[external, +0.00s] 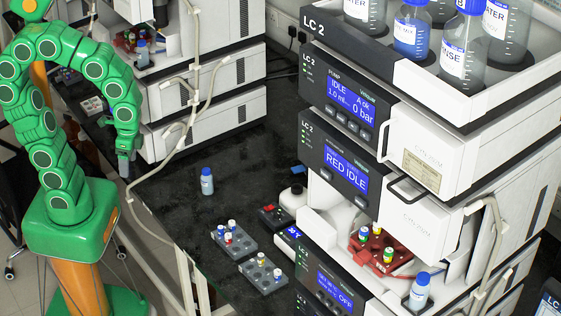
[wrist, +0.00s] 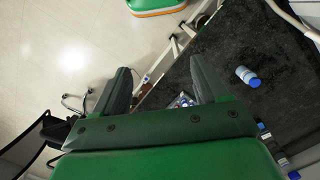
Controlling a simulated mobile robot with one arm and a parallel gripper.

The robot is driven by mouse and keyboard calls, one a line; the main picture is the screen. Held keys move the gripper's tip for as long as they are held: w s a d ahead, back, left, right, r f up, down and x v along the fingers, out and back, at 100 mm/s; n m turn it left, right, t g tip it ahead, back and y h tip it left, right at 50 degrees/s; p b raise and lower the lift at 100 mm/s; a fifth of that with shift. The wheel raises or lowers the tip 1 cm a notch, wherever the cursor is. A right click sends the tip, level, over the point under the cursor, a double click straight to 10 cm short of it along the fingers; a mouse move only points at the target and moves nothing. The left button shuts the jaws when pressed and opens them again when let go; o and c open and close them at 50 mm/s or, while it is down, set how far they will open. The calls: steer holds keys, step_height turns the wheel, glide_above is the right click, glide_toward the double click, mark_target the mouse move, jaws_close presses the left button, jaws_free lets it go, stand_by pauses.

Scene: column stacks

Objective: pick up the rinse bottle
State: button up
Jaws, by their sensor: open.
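A bottle with a blue cap, its label ending in "NSE" (external: 456,58), stands in the tray on top of the right LC 2 stack. A small blue-capped bottle (external: 207,182) stands upright on the dark bench, its label too small to read; a blue-capped bottle also shows in the wrist view (wrist: 247,76), right of the fingers. Another small blue-capped bottle (external: 419,293) stands in the right stack's lower opening. My gripper (external: 124,165) is at the bench's left side, apart from these bottles. In the wrist view my gripper (wrist: 160,72) is open, with nothing between its fingers.
Two grey vial racks (external: 234,240) (external: 264,274) sit on the bench before the right stack. A red vial tray (external: 375,250) sits in its opening. A second stack (external: 215,80) stands behind. Tubing crosses the bench's left edge. The bench around the small bottle is clear.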

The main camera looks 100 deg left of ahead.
steer(key=w+a+f, duration=0.3)
steer(key=w+a, duration=0.2)
steer(key=w, duration=0.2)
steer(key=n+t, duration=0.1)
glide_above(207, 177)
steer(key=s, duration=0.1)
steer(key=f, duration=1.5)
steer(key=shift+a+f, duration=0.2)
steer(key=shift+a, duration=0.15)
steer(key=shift+f, duration=1.1)
steer(key=shift+w+a+f, duration=0.15)
steer(key=shift+a+f, duration=0.05)
steer(key=shift+f, duration=0.55)
steer(key=shift+w+a+f, duration=0.15)
steer(key=shift+f, duration=1.7)
